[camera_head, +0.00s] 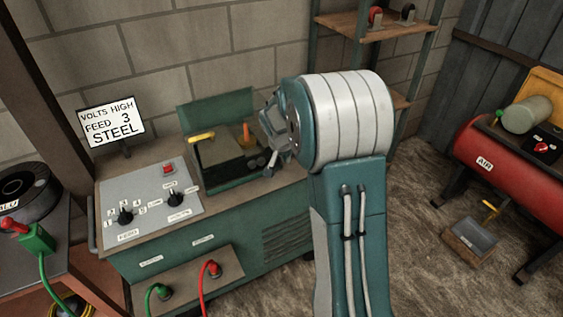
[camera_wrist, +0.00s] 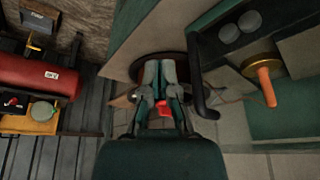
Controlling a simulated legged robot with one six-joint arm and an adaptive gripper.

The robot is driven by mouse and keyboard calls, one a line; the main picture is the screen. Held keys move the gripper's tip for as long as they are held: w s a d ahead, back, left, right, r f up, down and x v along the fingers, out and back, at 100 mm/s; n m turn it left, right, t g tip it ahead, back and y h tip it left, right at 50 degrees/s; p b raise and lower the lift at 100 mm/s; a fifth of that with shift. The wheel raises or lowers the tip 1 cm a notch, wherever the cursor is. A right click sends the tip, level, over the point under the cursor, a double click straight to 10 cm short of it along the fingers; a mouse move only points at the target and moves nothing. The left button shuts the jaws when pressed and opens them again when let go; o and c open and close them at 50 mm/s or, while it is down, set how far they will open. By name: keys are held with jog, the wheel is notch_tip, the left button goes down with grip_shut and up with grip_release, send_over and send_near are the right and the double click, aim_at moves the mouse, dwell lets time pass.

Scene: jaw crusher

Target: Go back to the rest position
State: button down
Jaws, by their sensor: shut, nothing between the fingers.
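My gripper (camera_head: 272,150) is at the end of my raised teal and white arm, in front of the right side of the green machine's open top. In the wrist view its two fingers (camera_wrist: 160,72) are close together with nothing held between them. A small red thing (camera_wrist: 158,106) shows behind the fingers, apart from them as far as I can tell. The green machine (camera_head: 215,250) has a grey control panel (camera_head: 150,200) with black knobs and a red button. Its open top has a yellow handle (camera_head: 201,136) and an orange handle (camera_head: 246,133). My arm hides part of its right side.
A sign (camera_head: 112,121) reads "VOLTS HIGH FEED 3 STEEL". A red air tank (camera_head: 500,165) stands at right, with a pedal (camera_head: 472,236) on the floor. A shelf (camera_head: 350,24) stands behind my arm. A spool (camera_head: 22,195) lies at left.

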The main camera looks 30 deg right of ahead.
notch_tip(320, 180, up, 6)
jog(key=s, duration=0.2)
jog(key=shift+s+a+r, duration=0.15)
jog(key=shift+s+a, duration=0.1)
jog(key=shift+a, duration=0.15)
jog(key=s+a+r+n+t+y, duration=0.15)
jog(key=s+a+r+n, duration=0.25)
jog(key=s+a+r, duration=0.65)
jog(key=s+a+n, duration=0.2)
jog(key=s, duration=0.6)
jog(key=s+a+n+t+y, duration=0.1)
jog(key=s+a+n, duration=0.2)
jog(key=s, duration=0.5)
jog(key=shift+a+f, duration=0.2)
jog(key=shift+f, duration=0.1)
jog(key=shift+s+y, duration=0.1)
jog(key=shift+y, duration=0.15)
